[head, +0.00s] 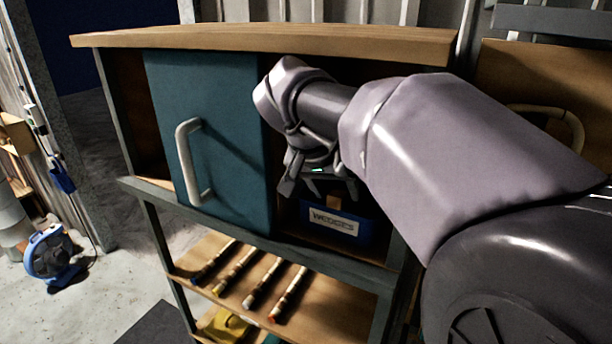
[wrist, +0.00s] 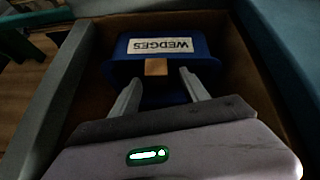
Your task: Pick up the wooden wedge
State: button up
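The wooden wedge (wrist: 156,67) is a small light-brown block at the blue bin labelled WEDGES (wrist: 187,62), in the wrist view. Only one face of the wedge shows; the rest of its shape cannot be made out. In the head view the wedge (head: 334,202) shows just above the bin's label, below my gripper (head: 312,190). In the wrist view my gripper (wrist: 158,90) is open, its two fingers apart with the wedge beyond and between their tips. The fingers do not appear to touch the wedge. The bin (head: 340,228) sits inside the cabinet's open right part.
A teal sliding door (head: 205,140) with a pale handle (head: 190,160) covers the cabinet's left-middle part. Several rods (head: 262,284) lie on the lower shelf. A blue fan (head: 50,256) stands on the floor at left.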

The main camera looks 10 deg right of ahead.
jog(key=shift+s+a+f, duration=0.1)
jog(key=shift+a+f, duration=0.15)
jog(key=shift+f, duration=0.45)
grip_shut()
jog(key=shift+s+d, duration=0.1)
jog(key=shift+d, duration=0.1)
jog(key=shift+r, duration=0.1)
jog(key=r+p, duration=0.3)
jog(key=r, duration=0.1)
jog(key=shift+w+d, duration=0.3)
jog(key=s+a+b, duration=0.1)
jog(key=s+a, duration=0.1)
jog(key=s, duration=0.5)
jog(key=s+a+r+b, duration=0.1)
jog(key=s+a, duration=0.2)
jog(key=s, duration=0.5)
jog(key=shift+s+a+r, duration=0.15)
jog(key=shift+a+r, duration=0.1)
